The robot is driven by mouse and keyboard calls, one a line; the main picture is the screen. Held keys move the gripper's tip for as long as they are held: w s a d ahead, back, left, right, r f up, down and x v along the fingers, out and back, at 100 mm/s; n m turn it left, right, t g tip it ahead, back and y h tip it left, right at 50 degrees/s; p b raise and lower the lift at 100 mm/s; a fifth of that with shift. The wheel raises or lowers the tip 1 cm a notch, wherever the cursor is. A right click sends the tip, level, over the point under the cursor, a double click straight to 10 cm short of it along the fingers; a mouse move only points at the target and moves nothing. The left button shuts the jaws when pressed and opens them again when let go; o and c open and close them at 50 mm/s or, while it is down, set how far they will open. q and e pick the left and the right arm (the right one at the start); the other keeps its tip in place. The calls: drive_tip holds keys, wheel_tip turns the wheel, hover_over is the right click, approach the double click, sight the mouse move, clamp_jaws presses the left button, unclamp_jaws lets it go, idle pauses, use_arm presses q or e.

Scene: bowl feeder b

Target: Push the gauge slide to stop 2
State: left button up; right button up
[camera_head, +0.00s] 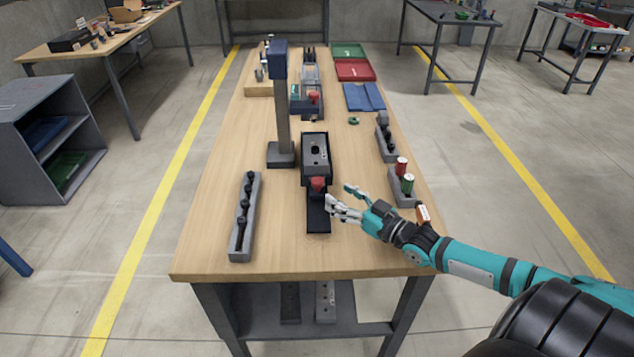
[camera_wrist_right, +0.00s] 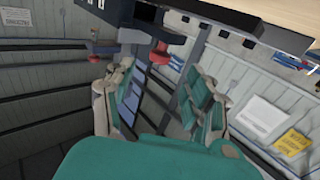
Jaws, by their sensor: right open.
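The gauge fixture (camera_head: 315,145) is a dark block on a black base (camera_head: 318,223) in the middle of the table. A red knob (camera_head: 318,184) sits at its near side, apparently on the slide. My right gripper (camera_head: 341,193) is open and empty just right of the knob, its fingers pointing left. In the right wrist view the red knob (camera_wrist_right: 160,55) shows ahead, beyond the gap between the two spread fingers (camera_wrist_right: 160,92). Contact with the knob is not visible. The stop marks are too small to read. My left gripper is out of view.
A grey post with a blue head (camera_head: 278,58) stands left of the fixture. A rack of black knobs (camera_head: 244,220) lies at the left. The near table strip is clear.

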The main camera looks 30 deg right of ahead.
sight(322, 185)
drive_tip(key=x, duration=0.8)
drive_tip(key=shift+w+a, duration=0.1)
drive_tip(key=shift+w, duration=0.15)
clamp_jaws()
